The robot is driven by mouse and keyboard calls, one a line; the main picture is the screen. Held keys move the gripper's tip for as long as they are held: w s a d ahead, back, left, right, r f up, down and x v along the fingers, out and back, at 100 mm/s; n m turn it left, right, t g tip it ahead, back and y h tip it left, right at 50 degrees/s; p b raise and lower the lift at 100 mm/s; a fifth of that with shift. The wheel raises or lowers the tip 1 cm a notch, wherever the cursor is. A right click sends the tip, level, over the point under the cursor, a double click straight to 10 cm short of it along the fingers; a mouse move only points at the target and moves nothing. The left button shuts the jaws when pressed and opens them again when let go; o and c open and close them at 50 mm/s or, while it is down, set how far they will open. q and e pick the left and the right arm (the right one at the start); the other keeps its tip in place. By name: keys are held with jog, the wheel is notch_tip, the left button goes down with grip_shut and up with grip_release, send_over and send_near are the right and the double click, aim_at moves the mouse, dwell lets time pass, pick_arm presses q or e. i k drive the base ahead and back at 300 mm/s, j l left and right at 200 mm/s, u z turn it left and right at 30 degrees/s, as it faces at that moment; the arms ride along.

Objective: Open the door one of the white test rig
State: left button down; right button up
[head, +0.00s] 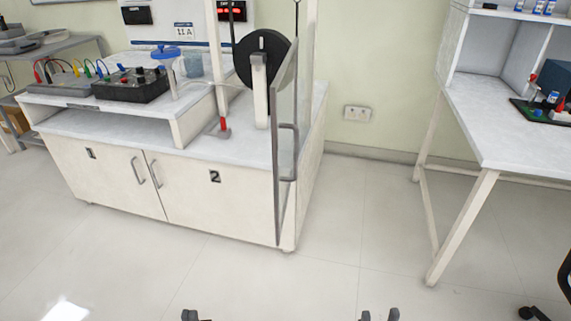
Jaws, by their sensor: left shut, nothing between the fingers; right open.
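The white test rig (250,151) stands against the wall, left of centre. Door one (100,178), marked "1", is the left lower cabinet door and is shut. Its upright bar handle (137,171) is near its right edge. Door two (222,198), marked "2", is shut beside it, with its own handle (155,174) near its left edge. My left gripper (189,314) is shut and empty at the bottom edge, well short of the rig. My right gripper (380,314) is open and empty at the bottom edge, right of centre. Neither touches anything.
A framed clear panel (285,150) with a handle stands out from the rig's right side. A black wheel (263,60) and a black box (130,84) are on the rig. A white bench (515,120) stands at right. The floor (200,262) before the rig is clear.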

aim_at(114, 176)
jog(key=u, duration=1.25)
jog(key=i+j+z, duration=0.3)
jog(key=i+j, duration=0.6)
jog(key=i, duration=0.3)
jog(key=i+j+z, duration=0.3)
jog(key=i+j, duration=0.8)
